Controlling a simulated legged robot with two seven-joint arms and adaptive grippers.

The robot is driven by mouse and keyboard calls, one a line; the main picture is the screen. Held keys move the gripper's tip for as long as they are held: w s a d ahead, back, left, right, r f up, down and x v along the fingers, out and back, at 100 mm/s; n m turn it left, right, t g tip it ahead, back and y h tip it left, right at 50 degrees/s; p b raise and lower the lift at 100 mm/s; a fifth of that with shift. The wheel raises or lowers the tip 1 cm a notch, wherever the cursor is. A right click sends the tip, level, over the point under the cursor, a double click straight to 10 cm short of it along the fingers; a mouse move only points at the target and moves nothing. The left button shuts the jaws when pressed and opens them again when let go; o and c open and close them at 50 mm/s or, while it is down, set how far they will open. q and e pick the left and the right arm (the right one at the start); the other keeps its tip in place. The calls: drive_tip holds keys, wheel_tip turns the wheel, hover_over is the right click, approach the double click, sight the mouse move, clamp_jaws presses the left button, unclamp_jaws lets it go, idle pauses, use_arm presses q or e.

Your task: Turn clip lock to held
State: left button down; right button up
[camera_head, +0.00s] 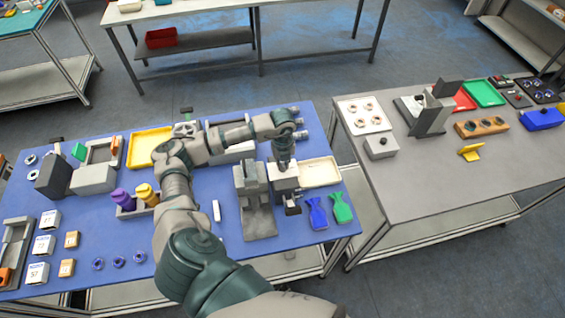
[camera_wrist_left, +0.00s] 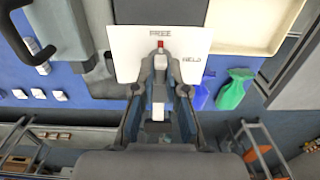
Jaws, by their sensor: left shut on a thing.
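The clip lock shows in the left wrist view as a white plate (camera_wrist_left: 125,45) with the words FREE at its top middle and HELD at its right. A red-tipped pointer (camera_wrist_left: 161,47) stands just under FREE, away from HELD. My left gripper (camera_wrist_left: 160,65) is shut on the clip lock's handle, which is mostly hidden between the fingers. In the head view the gripper (camera_head: 284,164) points down onto the top of the pale clip lock block (camera_head: 287,184). My right gripper is not in view.
A grey fixture (camera_head: 258,220) stands just left of the clip lock. A cream tray (camera_head: 320,172) lies to its right, with blue (camera_head: 317,213) and green (camera_head: 341,208) spray bottles in front. Purple and yellow bottles stand in a holder (camera_head: 128,211) farther left on the blue table.

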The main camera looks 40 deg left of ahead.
use_arm(q)
drive_tip(key=shift+w+m+b, duration=0.1)
drive_tip(key=shift+m+b, duration=1.25)
drive_tip(key=shift+m, duration=0.35)
drive_tip(key=m+b, duration=0.3)
drive_tip(key=m, duration=0.3)
drive_tip(key=shift+a+b, duration=0.15)
drive_tip(key=shift+b, duration=0.2)
drive_tip(key=m+b, duration=0.2)
drive_tip(key=m, duration=0.3)
drive_tip(key=shift+w+r, duration=0.1)
drive_tip(key=shift+r+m+b, duration=0.1)
drive_tip(key=shift+m+b, duration=0.65)
drive_tip(key=shift+m, duration=0.75)
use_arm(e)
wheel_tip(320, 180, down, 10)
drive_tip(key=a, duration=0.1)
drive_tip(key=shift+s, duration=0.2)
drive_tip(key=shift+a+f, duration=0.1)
use_arm(q)
drive_tip(key=c, duration=1.2)
unclamp_jaws()
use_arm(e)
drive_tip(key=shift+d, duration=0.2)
